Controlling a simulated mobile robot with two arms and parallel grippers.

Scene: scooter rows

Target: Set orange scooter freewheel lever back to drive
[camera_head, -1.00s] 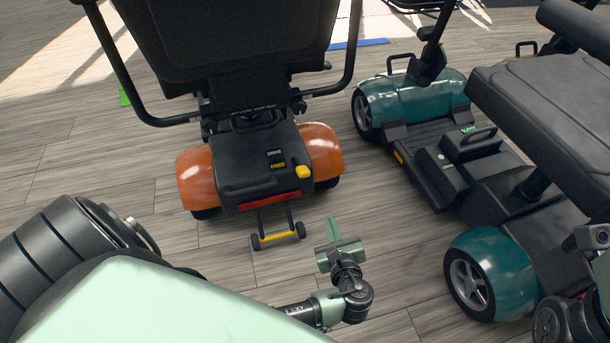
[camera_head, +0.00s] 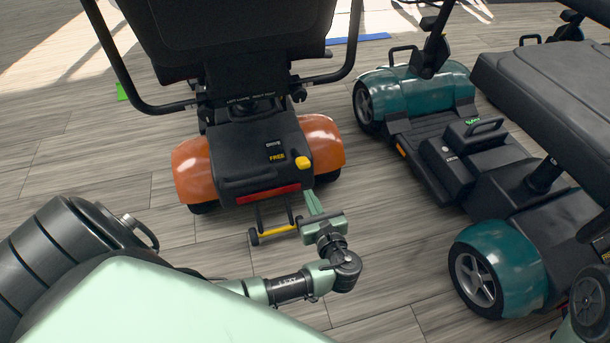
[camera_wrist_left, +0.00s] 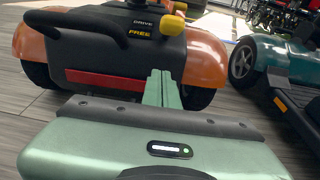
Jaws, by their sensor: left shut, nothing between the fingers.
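The orange scooter (camera_head: 197,170) stands with its rear towards me, left of centre in the head view. On its black rear cover sits a yellow lever knob (camera_head: 302,162), at the right beside the FREE label (camera_head: 277,157); the DRIVE label (camera_head: 273,143) is above that. The knob also shows in the left wrist view (camera_wrist_left: 172,25), right of the labels. My left gripper (camera_head: 313,200) is shut and empty, below the knob and behind the scooter's right rear corner. Its fingers point at the scooter in the left wrist view (camera_wrist_left: 161,88). My right gripper is out of view.
A teal scooter (camera_head: 497,258) stands to the right, with a grey floor gap between. Yellow-barred anti-tip wheels (camera_head: 277,231) stick out low behind the orange scooter, close to my left gripper. The black seat (camera_head: 230,40) and armrests overhang the front.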

